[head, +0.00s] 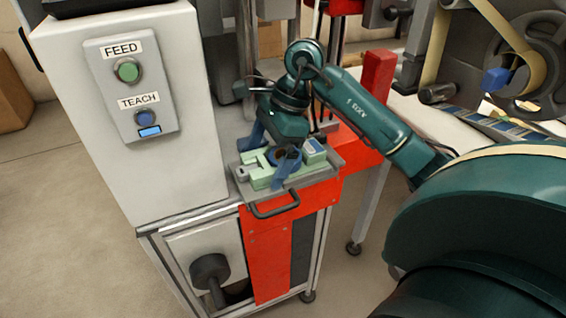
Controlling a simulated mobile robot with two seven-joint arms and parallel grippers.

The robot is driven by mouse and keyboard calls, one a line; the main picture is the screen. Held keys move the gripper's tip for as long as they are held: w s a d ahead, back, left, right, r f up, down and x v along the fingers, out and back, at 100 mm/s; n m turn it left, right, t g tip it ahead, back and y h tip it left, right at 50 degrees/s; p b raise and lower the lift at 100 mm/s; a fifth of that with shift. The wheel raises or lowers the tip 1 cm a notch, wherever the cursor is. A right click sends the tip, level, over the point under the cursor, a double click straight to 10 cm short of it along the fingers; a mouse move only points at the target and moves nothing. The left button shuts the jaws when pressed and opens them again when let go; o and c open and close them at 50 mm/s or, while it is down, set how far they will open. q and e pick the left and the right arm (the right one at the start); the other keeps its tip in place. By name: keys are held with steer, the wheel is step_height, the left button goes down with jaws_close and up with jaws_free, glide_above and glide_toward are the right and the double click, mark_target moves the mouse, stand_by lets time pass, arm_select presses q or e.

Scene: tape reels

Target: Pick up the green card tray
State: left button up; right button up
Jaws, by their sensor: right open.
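The green card tray (256,181) is pale green and lies on a grey plate (318,176) with a dark handle at its front. My right gripper (272,156) points down over the tray, with its blue fingers apart, one toward the back left and one at the front. It is open. The fingers and wrist cover part of the tray. I cannot tell whether the fingers touch it. My left gripper is not in view.
A white control box (135,190) with FEED and TEACH buttons stands close on the left. A red upright (377,78) and red frame stand beside the plate. A machine with a tape reel (535,62) is at the upper right.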

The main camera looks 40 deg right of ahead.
steer(key=shift+f, duration=0.25)
steer(key=shift+c, duration=0.5)
steer(key=c, duration=1.1)
